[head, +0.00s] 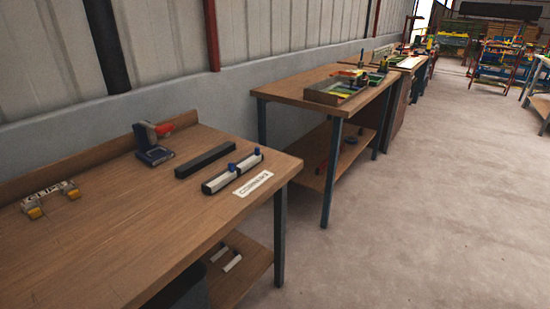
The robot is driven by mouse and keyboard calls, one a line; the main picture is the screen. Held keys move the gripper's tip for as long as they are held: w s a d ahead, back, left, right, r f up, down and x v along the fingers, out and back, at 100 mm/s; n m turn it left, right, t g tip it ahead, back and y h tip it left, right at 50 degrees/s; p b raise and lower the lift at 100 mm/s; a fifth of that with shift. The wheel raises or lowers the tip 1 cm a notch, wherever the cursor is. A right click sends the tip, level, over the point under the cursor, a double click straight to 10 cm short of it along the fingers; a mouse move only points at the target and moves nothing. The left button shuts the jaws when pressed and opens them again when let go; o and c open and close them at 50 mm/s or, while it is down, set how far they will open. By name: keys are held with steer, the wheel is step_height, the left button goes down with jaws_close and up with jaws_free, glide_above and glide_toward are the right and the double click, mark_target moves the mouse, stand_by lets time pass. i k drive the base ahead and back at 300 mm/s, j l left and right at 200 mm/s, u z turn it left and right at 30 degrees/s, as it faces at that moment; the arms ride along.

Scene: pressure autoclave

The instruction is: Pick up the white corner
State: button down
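I cannot clearly make out a white corner. On the near wooden workbench (120,230), a long white and black piece (232,172) with blue knobs lies near the right end. A white label (253,184) with dark lettering lies in front of it; its text is too small to read surely. Small white pieces (232,262) lie on the bench's lower shelf, partly hidden by the tabletop. My gripper is not in view.
A black bar (205,160) and a dark blue and red tool (153,144) stand behind the white piece. A white item with yellow ends (50,198) lies at left. A second bench (290,88) with a tray (336,89) stands beyond. The floor (430,210) at right is clear.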

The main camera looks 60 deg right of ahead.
mark_target(222, 177)
steer(key=l+z, duration=0.1)
steer(key=z, duration=0.45)
steer(key=u, duration=2.5)
steer(key=z, duration=2.5)
steer(key=l+u, duration=0.35)
steer(key=l, duration=0.5)
steer(key=l+u, duration=0.3)
steer(key=l, duration=0.55)
